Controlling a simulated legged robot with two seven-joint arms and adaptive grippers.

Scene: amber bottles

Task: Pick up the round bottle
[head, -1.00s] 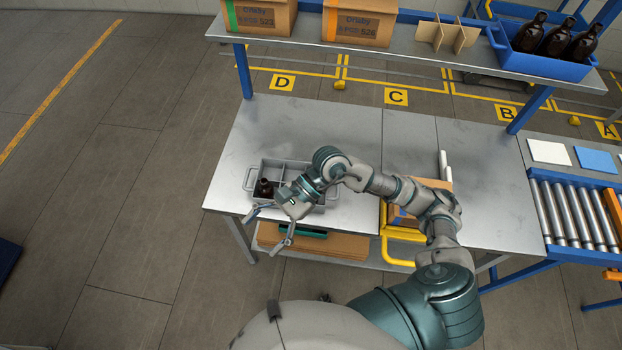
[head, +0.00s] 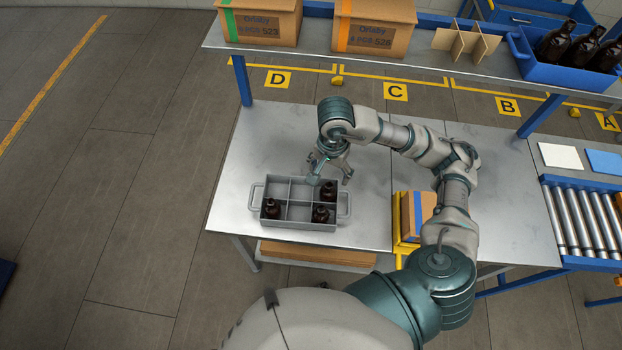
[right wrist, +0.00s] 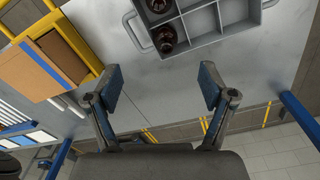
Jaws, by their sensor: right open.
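A grey divided tote (head: 290,225) stands at the front left of the metal table, with three dark amber bottles in it. One bottle (head: 271,208) is in the front left compartment, one (head: 320,214) at the front right, one (head: 328,191) at the back right. I cannot tell which is round. My right gripper (head: 330,180) is open and empty, at the tote's back right. In the right wrist view its spread fingers (right wrist: 160,86) have only the table between them; two bottles, one of them here (right wrist: 165,39), lie beyond the tips. My left gripper is out of view.
A blue bin (head: 565,72) with several amber bottles, two cartons (head: 375,27) and a cardboard divider (head: 466,41) sit on the raised shelf behind. A carton in a yellow frame (head: 415,213) is right of the tote. A roller conveyor (head: 580,220) is far right.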

